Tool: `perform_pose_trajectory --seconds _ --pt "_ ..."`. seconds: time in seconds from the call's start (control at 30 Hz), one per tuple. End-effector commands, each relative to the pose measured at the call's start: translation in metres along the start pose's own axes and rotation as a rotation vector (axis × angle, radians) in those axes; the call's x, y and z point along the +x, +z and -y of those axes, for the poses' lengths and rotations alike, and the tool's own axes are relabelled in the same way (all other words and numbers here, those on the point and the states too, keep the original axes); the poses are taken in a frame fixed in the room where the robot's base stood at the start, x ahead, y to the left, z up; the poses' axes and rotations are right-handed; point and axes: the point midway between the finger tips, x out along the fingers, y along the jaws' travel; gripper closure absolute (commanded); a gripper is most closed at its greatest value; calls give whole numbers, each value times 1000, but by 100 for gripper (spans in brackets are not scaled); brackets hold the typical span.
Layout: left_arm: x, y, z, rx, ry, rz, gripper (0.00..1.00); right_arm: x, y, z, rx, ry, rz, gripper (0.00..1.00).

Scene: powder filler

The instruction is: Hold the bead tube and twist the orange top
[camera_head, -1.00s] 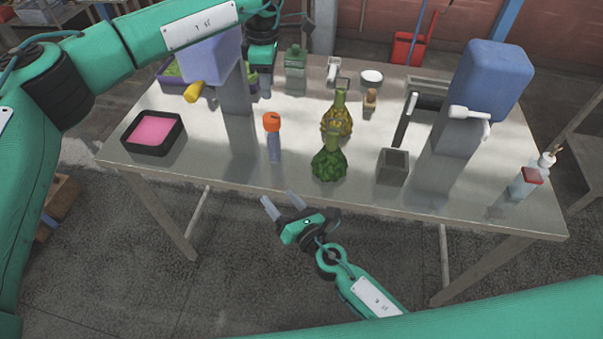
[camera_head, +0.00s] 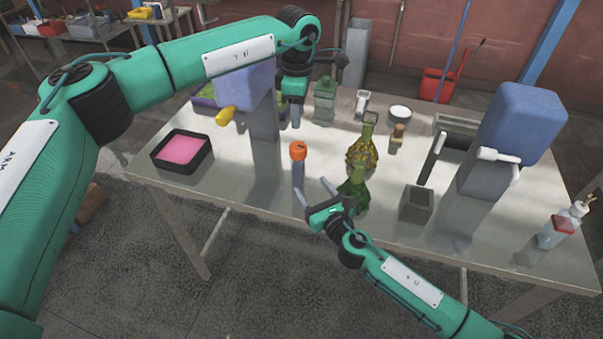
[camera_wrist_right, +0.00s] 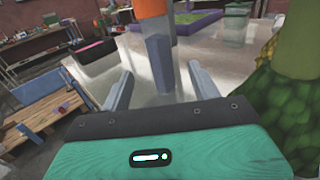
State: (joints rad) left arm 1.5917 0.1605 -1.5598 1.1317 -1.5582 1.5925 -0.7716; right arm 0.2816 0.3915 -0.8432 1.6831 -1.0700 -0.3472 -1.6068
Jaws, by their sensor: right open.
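The bead tube (camera_head: 298,176) stands upright on the metal table, a grey-blue body under an orange top (camera_head: 298,151). In the right wrist view, the tube (camera_wrist_right: 160,62) shows beyond and between my fingertips, with the orange top (camera_wrist_right: 153,9) cut off by the upper edge. My right gripper (camera_head: 312,190) is open and empty at the table's front edge, close in front of the tube. My left gripper (camera_head: 295,118) points down behind the tube, beside the grey dispenser column. Its finger gap cannot be made out.
A green pineapple-shaped bottle (camera_head: 353,193) stands just right of my right gripper, with a yellow one (camera_head: 364,150) behind. A black tray with pink contents (camera_head: 182,151) lies left. A grey open box (camera_head: 416,204) and blue-topped dispenser (camera_head: 523,118) stand right.

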Motion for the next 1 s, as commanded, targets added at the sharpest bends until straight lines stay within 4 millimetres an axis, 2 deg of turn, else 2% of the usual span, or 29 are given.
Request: perform_pose_trajectory --seconds 0.03,0.2,0.4,0.6,0.87,0.9,1.0 --pt "0 0 0 0 0 0 64 12 1 0 0 0 2 38" --pt "0 0 0 0 0 0 64 45 1 0 2 0 2 38" --pt "0 0 0 0 0 0 64 73 0 0 2 0 1 38" --pt "0 0 0 0 0 0 64 85 0 -1 2 1 1 38" --pt "0 0 0 0 0 0 64 86 0 0 2 1 0 38" --pt "0 0 0 0 0 0 64 86 0 0 2 1 0 40" --pt "0 0 0 0 0 0 64 86 0 0 2 1 0 59"
